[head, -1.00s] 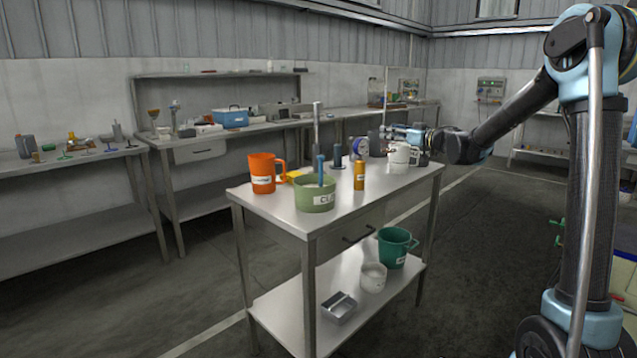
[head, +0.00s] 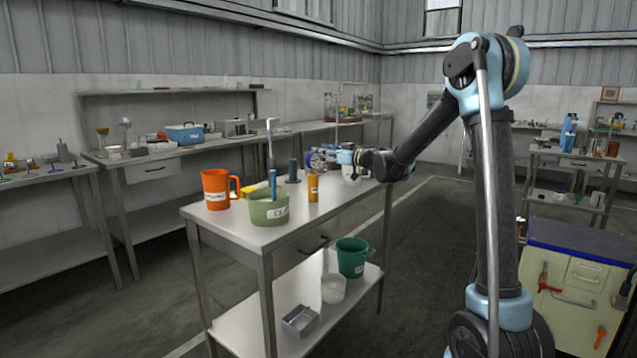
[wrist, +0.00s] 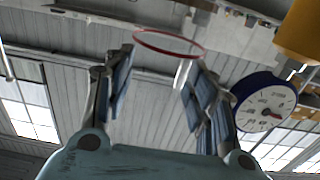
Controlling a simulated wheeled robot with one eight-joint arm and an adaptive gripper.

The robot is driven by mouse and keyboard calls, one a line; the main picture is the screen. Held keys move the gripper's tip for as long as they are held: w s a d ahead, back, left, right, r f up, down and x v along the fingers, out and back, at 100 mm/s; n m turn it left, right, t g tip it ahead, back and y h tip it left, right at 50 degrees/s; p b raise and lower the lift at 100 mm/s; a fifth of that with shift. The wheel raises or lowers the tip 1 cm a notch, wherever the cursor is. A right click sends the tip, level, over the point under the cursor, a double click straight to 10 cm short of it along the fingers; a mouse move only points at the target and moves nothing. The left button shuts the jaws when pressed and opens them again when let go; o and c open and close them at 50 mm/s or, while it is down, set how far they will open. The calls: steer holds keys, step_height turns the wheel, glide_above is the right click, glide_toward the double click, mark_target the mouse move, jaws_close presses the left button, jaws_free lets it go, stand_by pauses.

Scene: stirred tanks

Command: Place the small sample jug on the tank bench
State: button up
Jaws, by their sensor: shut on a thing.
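My gripper (wrist: 160,65) has its two fingers around a clear, red-rimmed vessel (wrist: 168,52), which looks like the small sample jug; only its rim and a pale part show in the wrist view. In the head view my gripper (head: 340,157) is over the far end of the metal work table (head: 240,232). The held vessel is too small to make out there. A long bench (head: 300,128) along the back wall carries clear tank-like vessels (head: 365,103) at its right end and looks like the tank bench.
The table holds an orange jug (head: 216,190), a green pot (head: 268,208), an amber cylinder (head: 313,187), a white jug (head: 353,175) and a blue-rimmed gauge (wrist: 265,102) close to my gripper. A dark green jug (head: 352,257) stands below. Floor right of the table is clear.

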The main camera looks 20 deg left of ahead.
mark_target(323, 173)
steer(key=shift+f, duration=3.75)
steer(key=shift+f, duration=0.15)
steer(key=shift+s+d+f, duration=0.15)
steer(key=shift+d+f, duration=0.05)
steer(key=shift+f, duration=0.05)
steer(key=o, duration=1.1)
steer(key=shift+s+a, duration=0.15)
steer(key=shift+o, duration=0.2)
steer(key=shift+a+r, duration=0.1)
